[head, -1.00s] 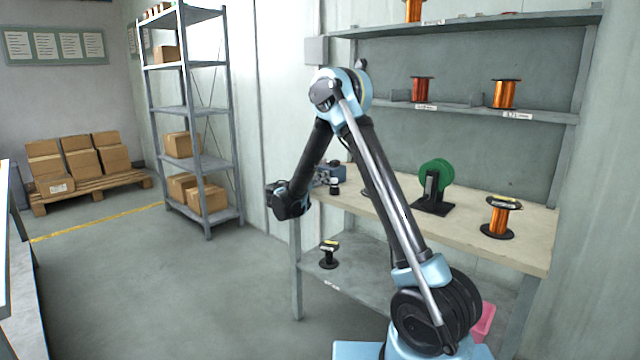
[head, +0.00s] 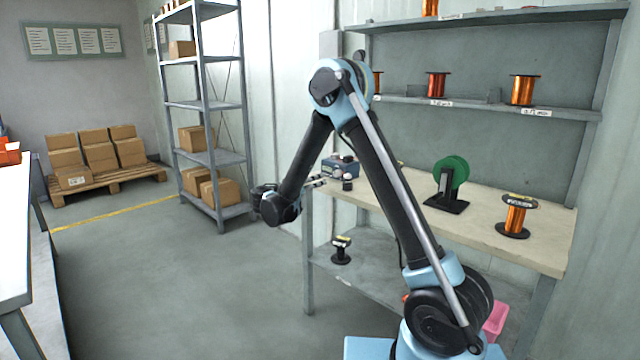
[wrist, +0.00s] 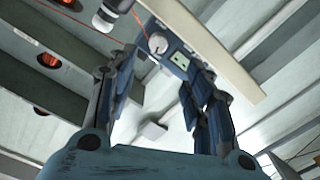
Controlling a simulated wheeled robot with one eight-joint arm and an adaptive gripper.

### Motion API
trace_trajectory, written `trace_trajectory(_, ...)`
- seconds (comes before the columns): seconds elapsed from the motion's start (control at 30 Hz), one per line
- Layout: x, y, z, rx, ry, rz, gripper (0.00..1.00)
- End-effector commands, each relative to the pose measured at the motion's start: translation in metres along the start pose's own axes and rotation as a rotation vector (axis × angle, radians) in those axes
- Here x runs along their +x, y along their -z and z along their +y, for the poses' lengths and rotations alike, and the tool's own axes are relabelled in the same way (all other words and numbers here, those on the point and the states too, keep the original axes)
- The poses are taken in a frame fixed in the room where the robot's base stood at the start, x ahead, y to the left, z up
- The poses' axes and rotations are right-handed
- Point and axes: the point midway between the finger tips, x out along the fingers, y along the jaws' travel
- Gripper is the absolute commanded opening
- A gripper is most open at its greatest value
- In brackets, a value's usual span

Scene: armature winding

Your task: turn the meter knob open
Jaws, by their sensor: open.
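The meter (head: 341,166) is a small blue box at the left end of the workbench in the head view. In the wrist view the meter (wrist: 180,62) shows a pale face panel and a round light-grey knob (wrist: 158,43). My gripper (head: 318,181) is just left of the meter in the head view, its fingers pointing at it. In the wrist view my gripper (wrist: 157,75) is open and empty, with the knob just beyond the gap between the fingertips. I cannot tell the exact distance, and no contact is visible.
A small dark cylinder (head: 347,183) stands beside the meter. A green spool on a black stand (head: 450,180) and a copper spool (head: 515,215) are further right on the workbench (head: 475,228). Shelves with spools hang behind.

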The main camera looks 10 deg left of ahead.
Motion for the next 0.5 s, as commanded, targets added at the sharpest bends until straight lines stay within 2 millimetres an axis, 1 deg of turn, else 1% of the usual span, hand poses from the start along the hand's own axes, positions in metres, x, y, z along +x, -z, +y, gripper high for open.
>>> trace_trajectory(0.1, -0.004, 0.000, 0.000, 0.000, -0.001, 0.000, 0.47)
trace_trajectory(0.4, -0.005, 0.000, 0.000, 0.004, -0.001, 0.000, 0.47)
trace_trajectory(0.47, -0.010, 0.001, -0.001, 0.030, -0.004, 0.000, 0.47)
trace_trajectory(0.5, -0.017, 0.002, -0.003, 0.060, -0.007, -0.001, 0.47)
